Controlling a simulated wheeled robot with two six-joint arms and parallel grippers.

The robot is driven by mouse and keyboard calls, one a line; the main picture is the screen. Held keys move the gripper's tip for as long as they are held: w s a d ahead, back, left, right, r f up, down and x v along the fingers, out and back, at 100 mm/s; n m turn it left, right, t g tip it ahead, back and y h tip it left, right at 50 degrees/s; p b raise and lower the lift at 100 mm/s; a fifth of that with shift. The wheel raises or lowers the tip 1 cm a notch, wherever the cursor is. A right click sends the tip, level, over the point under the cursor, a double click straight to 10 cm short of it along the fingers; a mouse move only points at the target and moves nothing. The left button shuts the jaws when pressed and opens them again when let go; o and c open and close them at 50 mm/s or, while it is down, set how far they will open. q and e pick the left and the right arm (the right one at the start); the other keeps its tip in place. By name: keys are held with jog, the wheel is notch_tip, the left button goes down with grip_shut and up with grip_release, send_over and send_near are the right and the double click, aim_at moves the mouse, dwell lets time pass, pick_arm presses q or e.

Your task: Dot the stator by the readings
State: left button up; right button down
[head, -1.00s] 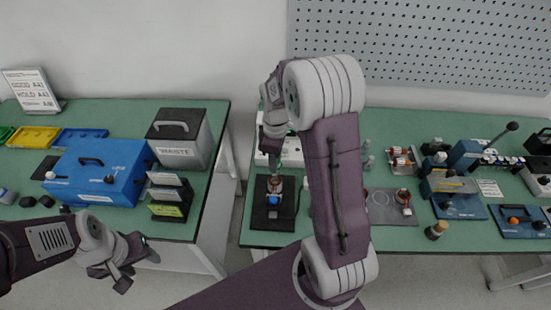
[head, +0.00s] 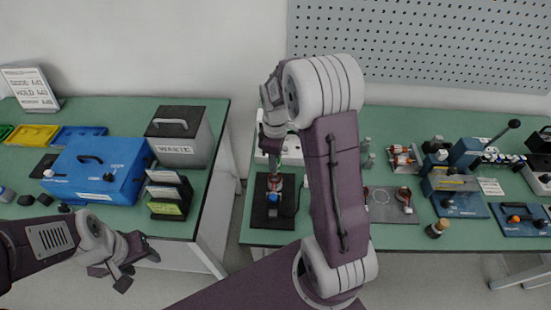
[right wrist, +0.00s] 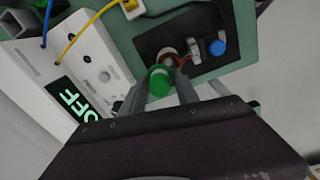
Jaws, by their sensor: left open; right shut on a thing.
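My right gripper (right wrist: 160,92) is shut on a green-capped dot marker (right wrist: 159,80). It holds the marker over a small stator (right wrist: 171,58) with copper-coloured windings. Whether the marker's lower end touches the stator is hidden by the cap. The stator sits on a black test pad (right wrist: 150,43) beside a blue knob (right wrist: 217,47). In the head view the right gripper (head: 275,160) is above this black pad (head: 260,217) at the left end of the right bench. My left gripper (head: 138,262) is open and empty in front of the left bench.
A white meter (right wrist: 88,62) reading OFF stands beside the pad. The left bench holds a blue box (head: 100,170), a grey WASTE bin (head: 180,135), coloured trays and a sign (head: 32,90). Further right are a grey mat (head: 385,212), a bottle (head: 437,229) and blue fixtures (head: 460,204).

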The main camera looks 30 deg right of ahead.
jog(key=shift+s, duration=0.1)
notch_tip(320, 180, up, 6)
jog(key=p, duration=0.6)
jog(key=shift+f, duration=0.1)
dwell(0.4)
